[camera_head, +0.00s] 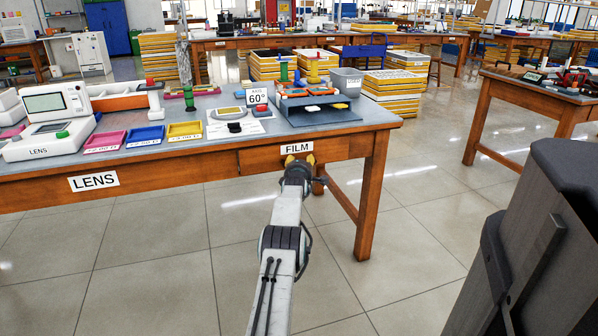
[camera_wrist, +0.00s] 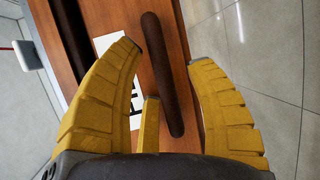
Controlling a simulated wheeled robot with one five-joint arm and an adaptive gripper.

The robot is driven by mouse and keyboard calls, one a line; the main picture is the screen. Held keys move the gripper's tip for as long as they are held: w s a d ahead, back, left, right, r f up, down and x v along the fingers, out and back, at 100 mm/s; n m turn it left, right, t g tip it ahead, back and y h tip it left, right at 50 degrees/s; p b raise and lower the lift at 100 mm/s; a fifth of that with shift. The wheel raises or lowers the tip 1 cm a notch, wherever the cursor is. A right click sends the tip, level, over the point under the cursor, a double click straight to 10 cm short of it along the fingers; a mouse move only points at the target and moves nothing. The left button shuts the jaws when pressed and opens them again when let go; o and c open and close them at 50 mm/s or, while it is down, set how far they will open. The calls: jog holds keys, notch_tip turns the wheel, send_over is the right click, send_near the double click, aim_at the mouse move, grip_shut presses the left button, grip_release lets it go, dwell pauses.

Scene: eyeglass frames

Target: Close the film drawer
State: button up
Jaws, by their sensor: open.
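The film drawer (camera_head: 262,160) is a brown wooden front under the right part of the workbench, with a white "FILM" label (camera_head: 296,149). How far it stands out cannot be told in the head view. My gripper (camera_head: 299,161) is at the drawer front, just below the label. In the wrist view, my gripper (camera_wrist: 168,75) is open, with yellow fingers on both sides of a dark bar handle (camera_wrist: 165,80). The handle crosses the gap between the fingers, and contact is not clear. The label (camera_wrist: 120,70) is partly hidden behind the left finger.
A wooden table leg (camera_head: 372,195) stands right of my arm. Open tiled floor (camera_head: 440,220) lies to the right. Another bench (camera_head: 540,95) is farther right.

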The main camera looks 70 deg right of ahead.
jog(key=shift+a, duration=0.2)
jog(key=v, duration=1.1)
jog(key=shift+a, duration=0.25)
dwell(0.4)
dwell(0.6)
